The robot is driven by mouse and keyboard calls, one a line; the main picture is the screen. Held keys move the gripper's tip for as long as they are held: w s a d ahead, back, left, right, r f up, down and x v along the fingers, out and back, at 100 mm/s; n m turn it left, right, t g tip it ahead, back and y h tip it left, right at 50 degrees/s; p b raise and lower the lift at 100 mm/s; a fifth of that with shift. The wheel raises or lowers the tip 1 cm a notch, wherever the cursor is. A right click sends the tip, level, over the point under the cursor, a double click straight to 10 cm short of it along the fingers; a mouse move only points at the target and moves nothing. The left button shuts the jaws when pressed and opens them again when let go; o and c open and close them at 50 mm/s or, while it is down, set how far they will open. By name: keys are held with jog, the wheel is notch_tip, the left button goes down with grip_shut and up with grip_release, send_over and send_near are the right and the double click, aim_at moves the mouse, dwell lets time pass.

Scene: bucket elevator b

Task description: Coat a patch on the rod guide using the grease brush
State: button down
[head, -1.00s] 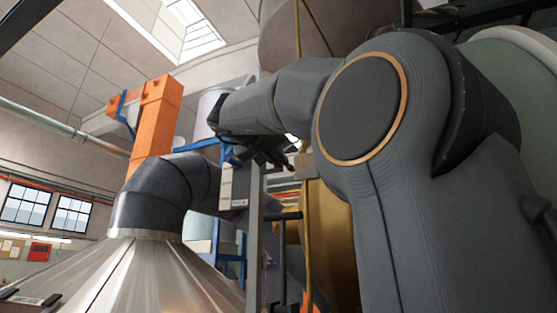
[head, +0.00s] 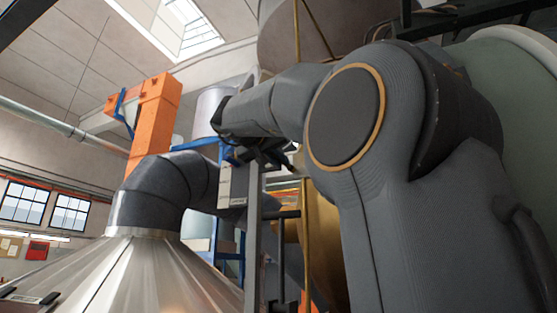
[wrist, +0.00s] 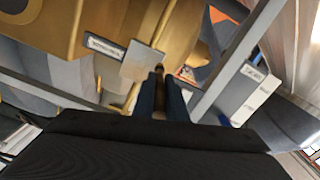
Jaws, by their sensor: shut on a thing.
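My gripper (wrist: 158,92) is shut on the grease brush (wrist: 158,112), whose brown handle shows between the dark fingers in the wrist view. The brush's far end lies in front of the fingers, and its bristles are hard to make out. A pale square block (wrist: 139,63), which looks like the rod guide, sits on a yellow rod (wrist: 165,24) just ahead and slightly left of the fingertips. I cannot tell whether the brush touches it. In the head view my gripper (head: 268,156) is small and dark, left of the yellow rod (head: 305,235); the block is not clear there.
A grey upright post (head: 253,250) with a labelled box (head: 233,188) stands close to my gripper. A large metal cone (head: 120,275) and a dark bent duct (head: 150,190) fill the left. A brass-coloured drum (head: 327,250) is behind the rod.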

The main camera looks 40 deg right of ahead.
jog(key=shift+d, duration=0.15)
jog(key=shift+s+d, duration=1.9)
jog(key=shift+s, duration=1.5)
jog(key=shift+w+a+r, duration=0.25)
jog(key=shift+w+a, duration=0.4)
jog(key=shift+w, duration=0.5)
jog(key=shift+w+a+r, duration=0.2)
jog(key=shift+w+a, duration=0.5)
jog(key=shift+w, duration=0.45)
jog(key=shift+w+a+r, duration=0.25)
jog(key=shift+w+a, duration=0.4)
jog(key=shift+w, duration=0.5)
jog(key=shift+s+d+r, duration=0.1)
jog(key=shift+r, duration=0.6)
jog(key=s+d, duration=0.4)
jog(key=s, duration=0.2)
jog(key=shift+s, duration=0.3)
jog(key=shift+a, duration=0.1)
jog(key=shift+v, duration=2.95)
